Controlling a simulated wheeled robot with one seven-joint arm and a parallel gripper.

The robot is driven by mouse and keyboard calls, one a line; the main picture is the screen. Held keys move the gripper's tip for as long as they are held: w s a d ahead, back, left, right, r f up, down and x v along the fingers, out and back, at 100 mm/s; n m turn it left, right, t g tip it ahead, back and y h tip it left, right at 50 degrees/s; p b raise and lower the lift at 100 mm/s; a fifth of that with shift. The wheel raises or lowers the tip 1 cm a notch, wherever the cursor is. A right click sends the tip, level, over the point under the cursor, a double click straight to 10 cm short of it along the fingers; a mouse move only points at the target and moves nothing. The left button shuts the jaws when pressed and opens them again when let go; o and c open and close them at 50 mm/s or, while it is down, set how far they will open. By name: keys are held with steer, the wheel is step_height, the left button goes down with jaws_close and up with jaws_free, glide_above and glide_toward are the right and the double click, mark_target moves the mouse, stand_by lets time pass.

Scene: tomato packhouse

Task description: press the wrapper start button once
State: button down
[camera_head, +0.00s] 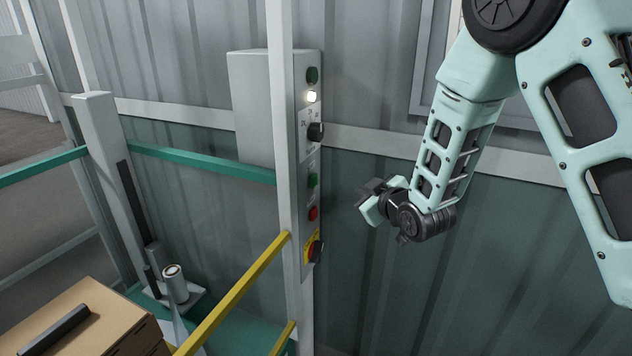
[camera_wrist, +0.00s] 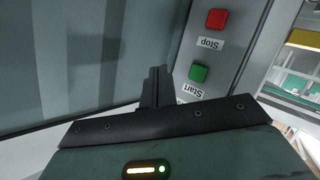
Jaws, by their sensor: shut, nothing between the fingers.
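The wrapper's control panel (camera_head: 301,150) is a narrow grey box on a post. Its green start button (camera_head: 312,180) sits above the red stop button (camera_head: 313,213). The wrist view shows the panel upside down, with the green button (camera_wrist: 198,73) beside an inverted "Start" label and the red button (camera_wrist: 215,18) beside an inverted "Stop" label. My gripper (camera_head: 366,191) is shut and empty, to the right of the panel at about the start button's height in the picture. In the wrist view its fingers (camera_wrist: 155,88) lie left of the green button, apart from it.
The panel also carries a lit white lamp (camera_head: 311,96), a black knob (camera_head: 316,131) and a red emergency stop (camera_head: 315,250) on yellow. A yellow rail (camera_head: 235,291) and a green rail (camera_head: 200,162) meet the post. A corrugated wall (camera_head: 375,260) stands behind.

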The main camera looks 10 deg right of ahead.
mark_target(313, 181)
steer(key=w+a, duration=0.5)
steer(key=a, duration=0.2)
steer(key=shift+p, duration=0.45)
stand_by(1.8)
steer(key=shift+w+a+b, duration=0.25)
steer(key=shift+a+b, duration=0.05)
steer(key=shift+a, duration=0.05)
